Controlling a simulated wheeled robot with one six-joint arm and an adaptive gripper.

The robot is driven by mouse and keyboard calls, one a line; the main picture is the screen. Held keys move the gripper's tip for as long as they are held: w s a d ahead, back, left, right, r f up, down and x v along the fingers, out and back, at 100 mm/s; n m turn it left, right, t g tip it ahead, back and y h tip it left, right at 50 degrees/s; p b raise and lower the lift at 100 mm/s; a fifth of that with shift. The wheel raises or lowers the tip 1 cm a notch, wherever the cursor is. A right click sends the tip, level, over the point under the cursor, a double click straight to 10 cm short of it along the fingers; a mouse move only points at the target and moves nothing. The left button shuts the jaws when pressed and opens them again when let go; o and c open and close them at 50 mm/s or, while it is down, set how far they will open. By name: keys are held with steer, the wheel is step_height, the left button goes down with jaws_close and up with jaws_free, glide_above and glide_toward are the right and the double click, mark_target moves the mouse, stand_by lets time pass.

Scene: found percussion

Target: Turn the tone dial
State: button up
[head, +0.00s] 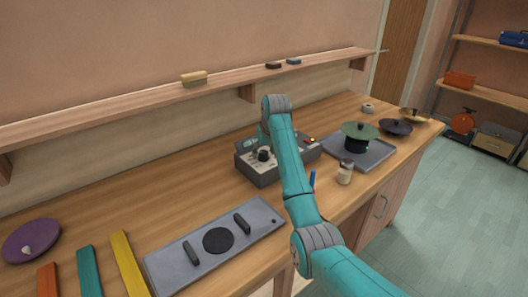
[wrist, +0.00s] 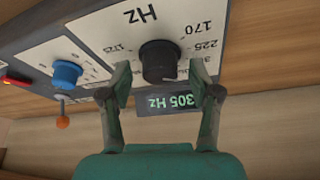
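The tone dial is a black knob (wrist: 159,60) on a white panel marked Hz, with numbers around it such as 170 and 225. In the head view it shows as a dark knob (head: 264,154) on the grey box (head: 263,176). A small display (wrist: 168,102) reads 305 Hz, upside down in the wrist view. My gripper (wrist: 159,78) is open, with one finger on each side of the knob. Gaps show between the fingers and the knob, and I cannot tell the depth. In the head view my arm hides part of the box.
A blue knob (wrist: 67,72) and an orange-tipped lever (wrist: 62,122) are on the same box. A jar (head: 345,173) and a tray (head: 378,153) with a green cymbal (head: 360,131) stand to the right. A grey plate with handles (head: 176,263) lies in front.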

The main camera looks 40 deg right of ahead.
steer(key=v, duration=0.7)
steer(key=shift+r, duration=0.2)
steer(key=shift+s, duration=0.1)
stand_by(1.0)
steer(key=x, duration=0.7)
steer(key=shift+f, duration=0.15)
stand_by(0.4)
steer(key=c, duration=1.1)
